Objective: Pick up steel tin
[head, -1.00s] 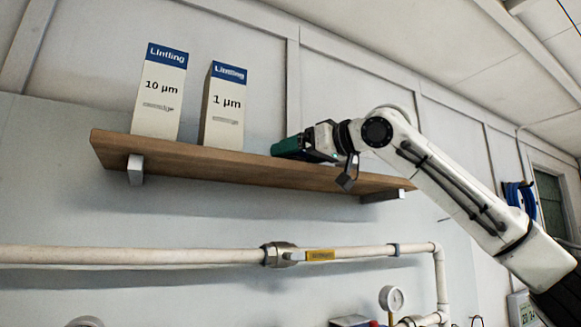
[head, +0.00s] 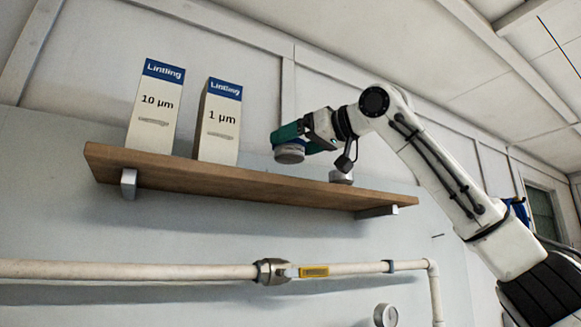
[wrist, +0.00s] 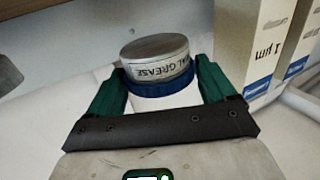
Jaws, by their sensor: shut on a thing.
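The steel tin (head: 290,153) is a short, round metal tin with a blue band. In the wrist view the tin (wrist: 157,60) shows a bare grey end and a label of which "AL GREASE" can be read. My gripper (head: 291,138) is shut on it, with a green finger on either side of the blue band (wrist: 160,86). The tin hangs in the air above the wooden shelf (head: 250,183), apart from it.
Two white boxes with blue tops, marked 10 µm (head: 155,108) and 1 µm (head: 218,122), stand on the shelf to the left. A small round grey thing (head: 341,177) is on the shelf to the right, below my wrist. A pipe (head: 150,270) runs below.

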